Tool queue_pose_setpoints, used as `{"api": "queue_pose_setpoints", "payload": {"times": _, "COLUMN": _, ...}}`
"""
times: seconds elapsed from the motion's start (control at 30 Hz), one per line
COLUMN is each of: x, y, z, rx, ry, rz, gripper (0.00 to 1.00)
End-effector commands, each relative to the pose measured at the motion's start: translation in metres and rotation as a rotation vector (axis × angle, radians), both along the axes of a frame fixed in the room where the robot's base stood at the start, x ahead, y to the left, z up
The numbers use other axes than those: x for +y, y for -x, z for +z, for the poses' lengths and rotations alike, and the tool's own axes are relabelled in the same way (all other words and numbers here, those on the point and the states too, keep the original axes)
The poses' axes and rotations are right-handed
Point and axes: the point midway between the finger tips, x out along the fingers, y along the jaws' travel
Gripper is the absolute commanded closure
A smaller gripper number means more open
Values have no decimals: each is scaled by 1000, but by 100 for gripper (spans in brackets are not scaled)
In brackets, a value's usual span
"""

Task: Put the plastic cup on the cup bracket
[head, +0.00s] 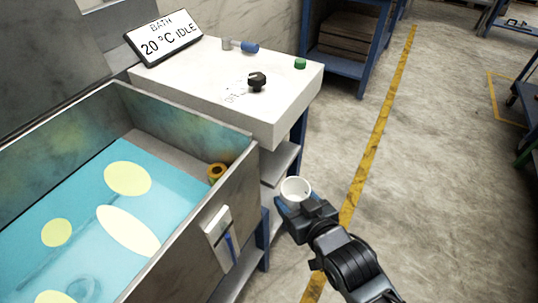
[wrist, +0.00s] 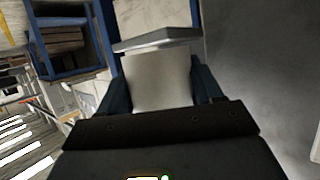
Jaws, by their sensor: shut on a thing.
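A white plastic cup (head: 295,190) is held upright, its open top facing up, in front of the bath's right wall. My gripper (head: 293,205) is shut on it, with blue fingers on either side. In the wrist view the cup (wrist: 158,82) fills the space between the two fingers. An orange-brown ring-shaped part (head: 217,172) sits inside the bath by its right wall. A pale plate with a blue part (head: 218,232) is fixed on the outer face of that wall. I cannot tell which of these is the cup bracket.
The metal bath (head: 190,135) holds blue water with bright reflections. A white counter (head: 190,75) behind it carries a black knob (head: 257,81), a green button (head: 300,63), a blue-and-grey part (head: 243,46) and a display sign (head: 163,37). Open floor lies to the right.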

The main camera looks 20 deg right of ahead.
Motion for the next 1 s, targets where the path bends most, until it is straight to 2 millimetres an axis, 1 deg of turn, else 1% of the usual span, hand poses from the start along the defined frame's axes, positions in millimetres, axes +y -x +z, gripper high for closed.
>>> {"api": "queue_pose_setpoints", "payload": {"times": 0.07, "x": 0, "y": -5, "z": 6, "rx": -1, "ry": 0, "rz": 1, "gripper": 66}}
{"api": "queue_pose_setpoints", "payload": {"times": 0.17, "x": 0, "y": -23, "z": 8, "rx": -3, "ry": 0, "rz": 1, "gripper": 66}}
{"api": "queue_pose_setpoints", "payload": {"times": 0.4, "x": -1, "y": -82, "z": 8, "rx": -3, "ry": 0, "rz": 1, "gripper": 66}}
{"api": "queue_pose_setpoints", "payload": {"times": 0.5, "x": -2, "y": -105, "z": 8, "rx": -2, "ry": 0, "rz": 1, "gripper": 66}}
{"api": "queue_pose_setpoints", "payload": {"times": 0.6, "x": -2, "y": -123, "z": 8, "rx": -1, "ry": 0, "rz": 1, "gripper": 66}}
{"api": "queue_pose_setpoints", "payload": {"times": 0.7, "x": -2, "y": -134, "z": 6, "rx": 0, "ry": 0, "rz": 1, "gripper": 66}}
{"api": "queue_pose_setpoints", "payload": {"times": 0.87, "x": -3, "y": -144, "z": 7, "rx": -1, "ry": 0, "rz": 1, "gripper": 66}}
{"api": "queue_pose_setpoints", "payload": {"times": 1.0, "x": -3, "y": -167, "z": 7, "rx": -2, "ry": 0, "rz": 0, "gripper": 66}}
